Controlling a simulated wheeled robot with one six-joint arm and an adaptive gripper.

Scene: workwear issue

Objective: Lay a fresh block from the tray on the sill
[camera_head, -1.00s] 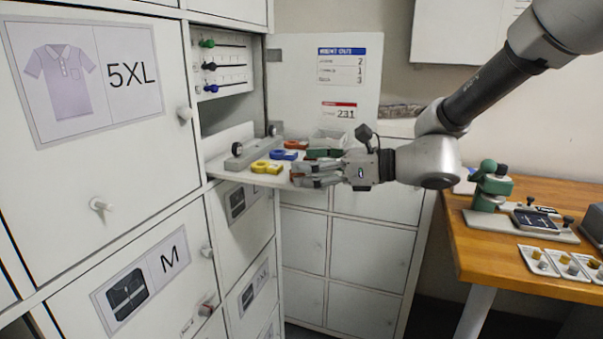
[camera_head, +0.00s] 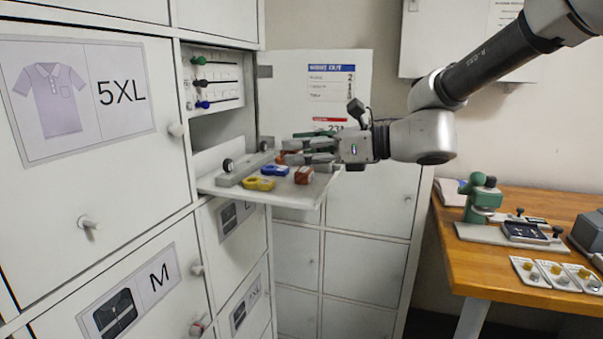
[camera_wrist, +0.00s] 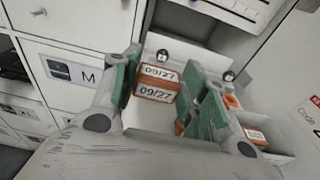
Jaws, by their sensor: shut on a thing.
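In the wrist view, my gripper (camera_wrist: 163,85) has green-padded fingers on both sides of an orange-brown block (camera_wrist: 157,83) marked 09/27, and is shut on it. Another marked block (camera_wrist: 255,135) lies in the pale tray (camera_wrist: 276,150) to the right. In the head view, my gripper (camera_head: 292,150) is over the white sill (camera_head: 225,188); its fingers and hand hide the tray. A red-brown block (camera_head: 304,175) with a pale mark shows just below the fingers; I cannot tell whether it is the held one.
A yellow piece (camera_head: 258,183) and a blue piece (camera_head: 274,170) lie on the sill, beside a grey bar (camera_head: 243,169) with dark round knobs. An orange-red piece shows close to the fingers. Locker doors flank the sill. A wooden bench (camera_head: 490,262) stands at the right.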

